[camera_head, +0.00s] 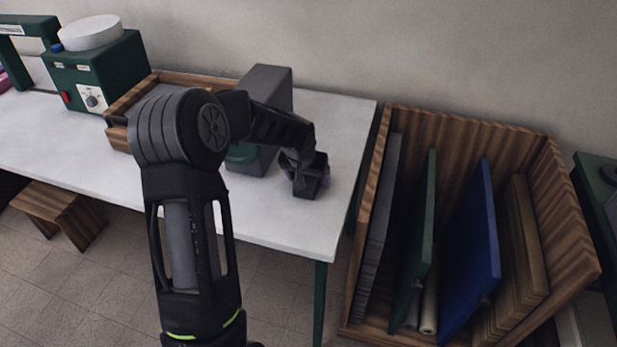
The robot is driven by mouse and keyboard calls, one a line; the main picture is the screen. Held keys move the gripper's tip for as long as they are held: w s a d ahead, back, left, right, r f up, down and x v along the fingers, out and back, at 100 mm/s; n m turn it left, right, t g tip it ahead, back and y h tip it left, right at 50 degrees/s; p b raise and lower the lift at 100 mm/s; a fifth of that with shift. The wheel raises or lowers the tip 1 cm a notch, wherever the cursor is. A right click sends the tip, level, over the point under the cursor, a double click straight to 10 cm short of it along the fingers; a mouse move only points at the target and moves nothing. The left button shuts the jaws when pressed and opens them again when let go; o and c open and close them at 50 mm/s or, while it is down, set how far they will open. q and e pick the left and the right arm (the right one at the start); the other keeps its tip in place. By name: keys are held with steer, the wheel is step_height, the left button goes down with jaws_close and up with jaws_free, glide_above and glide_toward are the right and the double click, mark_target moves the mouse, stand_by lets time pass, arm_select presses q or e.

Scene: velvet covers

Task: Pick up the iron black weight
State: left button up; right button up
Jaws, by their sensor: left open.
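My left gripper (308,180) is over the right part of the white table (330,130), reached by my black arm from the bottom of the head view. It is open. A dark blocky shape shows at its fingertips; I cannot tell whether this is only the jaws or also the black weight, as both are dark. A tall dark grey block (268,82) stands behind my arm, partly hidden by it. A green rounded part shows low at its front left. I cannot single out the weight for certain. My right gripper is not in view.
A wooden tray (190,78) and a green machine with a white round top (92,34) stand on the table's left. A wooden crate (376,215) with upright green, blue and brown boards stands right of the table. The table's right end is clear.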

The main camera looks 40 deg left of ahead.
arm_select(q)
steer(key=shift+c, duration=0.6)
jaws_close()
steer(key=shift+w+r, duration=0.1)
steer(key=shift+w, duration=0.1)
stand_by(0.8)
